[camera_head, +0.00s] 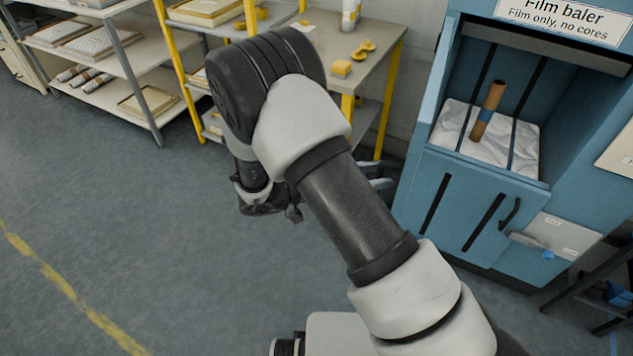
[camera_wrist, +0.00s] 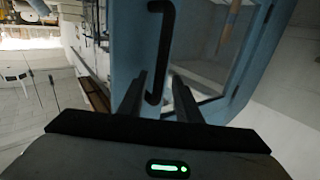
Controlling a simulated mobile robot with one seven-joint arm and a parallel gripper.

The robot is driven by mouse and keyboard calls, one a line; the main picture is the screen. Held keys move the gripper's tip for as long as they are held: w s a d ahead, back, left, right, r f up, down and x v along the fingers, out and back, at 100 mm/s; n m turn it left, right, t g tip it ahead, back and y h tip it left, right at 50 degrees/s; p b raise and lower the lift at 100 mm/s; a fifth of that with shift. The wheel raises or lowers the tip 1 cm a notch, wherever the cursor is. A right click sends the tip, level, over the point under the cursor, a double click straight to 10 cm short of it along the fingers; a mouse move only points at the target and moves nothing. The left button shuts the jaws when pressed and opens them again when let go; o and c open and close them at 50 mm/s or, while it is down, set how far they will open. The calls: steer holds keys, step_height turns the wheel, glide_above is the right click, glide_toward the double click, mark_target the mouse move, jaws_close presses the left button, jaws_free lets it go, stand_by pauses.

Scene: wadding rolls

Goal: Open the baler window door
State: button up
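The blue film baler (camera_head: 418,120) stands at the right in the head view. Its door (camera_head: 455,205), with two dark slots, is upright below the open window and looks shut. A black bar handle (camera_head: 510,213) is on the door's right side; a black handle also shows in the wrist view (camera_wrist: 160,50) on a blue panel. My gripper (camera_head: 385,183) is left of the door, partly hidden by my arm. In the wrist view its fingers (camera_wrist: 158,95) are apart and empty, the handle's lower end appearing between them; contact cannot be told.
White film (camera_head: 485,148) and a brown cardboard core (camera_head: 488,110) show in the baler's window. A grey lever (camera_head: 528,241) is beside the handle. A table (camera_head: 372,50) and shelves (camera_head: 110,50) stand behind. Floor at left is clear. A dark stand (camera_head: 600,280) is at right.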

steer(key=v, duration=1.6)
steer(key=shift+a, duration=0.3)
steer(key=shift+s, duration=0.1)
